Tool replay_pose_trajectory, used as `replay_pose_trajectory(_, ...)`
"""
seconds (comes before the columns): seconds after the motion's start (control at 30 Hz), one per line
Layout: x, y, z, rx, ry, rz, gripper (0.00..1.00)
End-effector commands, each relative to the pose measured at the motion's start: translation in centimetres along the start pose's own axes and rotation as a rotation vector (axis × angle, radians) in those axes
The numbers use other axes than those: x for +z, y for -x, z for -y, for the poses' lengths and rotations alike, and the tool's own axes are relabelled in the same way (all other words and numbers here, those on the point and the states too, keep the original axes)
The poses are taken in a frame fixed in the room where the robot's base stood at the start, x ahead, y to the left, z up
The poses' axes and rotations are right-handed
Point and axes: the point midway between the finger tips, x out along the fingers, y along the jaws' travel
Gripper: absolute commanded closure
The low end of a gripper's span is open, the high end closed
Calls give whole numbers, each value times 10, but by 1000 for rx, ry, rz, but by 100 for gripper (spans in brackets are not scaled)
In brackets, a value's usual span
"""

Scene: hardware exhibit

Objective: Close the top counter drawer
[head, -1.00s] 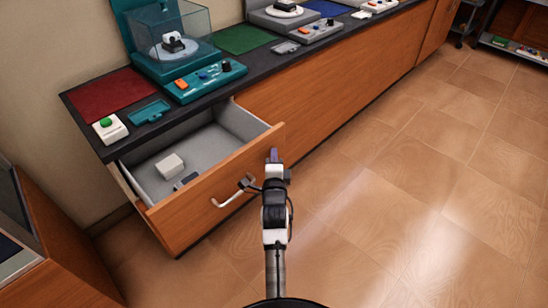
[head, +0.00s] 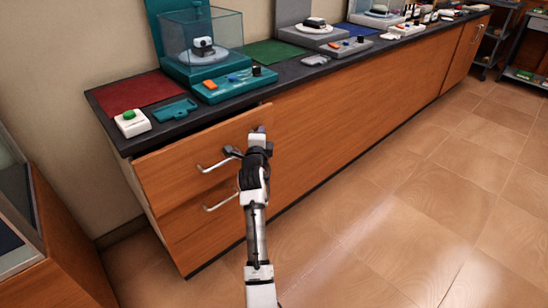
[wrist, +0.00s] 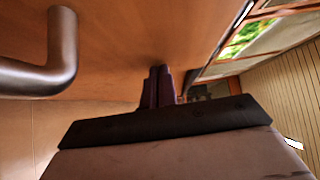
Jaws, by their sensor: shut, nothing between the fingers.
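The top counter drawer (head: 185,168) has a wooden front and a silver bar handle (head: 215,166). In the head view its front stands slightly out from the counter at its left end, and its inside is hidden. My gripper (head: 260,130) is at the upper right part of the drawer front, right of the handle. In the wrist view the shut fingertips (wrist: 158,84) are close together and point at the wooden front, near or against it. The handle (wrist: 50,60) shows at the left of the wrist view, apart from the fingers.
A lower drawer (head: 190,220) with its own handle sits below. The dark countertop (head: 290,72) carries a green-button box (head: 132,122), a teal machine (head: 205,60) and other devices. The tiled floor (head: 390,220) to the right is clear. A wooden case (head: 60,250) stands at the left.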

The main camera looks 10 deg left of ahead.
Motion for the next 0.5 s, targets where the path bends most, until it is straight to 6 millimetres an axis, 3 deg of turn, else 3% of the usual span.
replay_pose_trajectory(0.03,8,-7,-7,-2,-1,2,100)
replay_pose_trajectory(0.2,24,-23,-4,-1,-1,1,100)
replay_pose_trajectory(0.5,35,-35,0,-1,0,1,100)
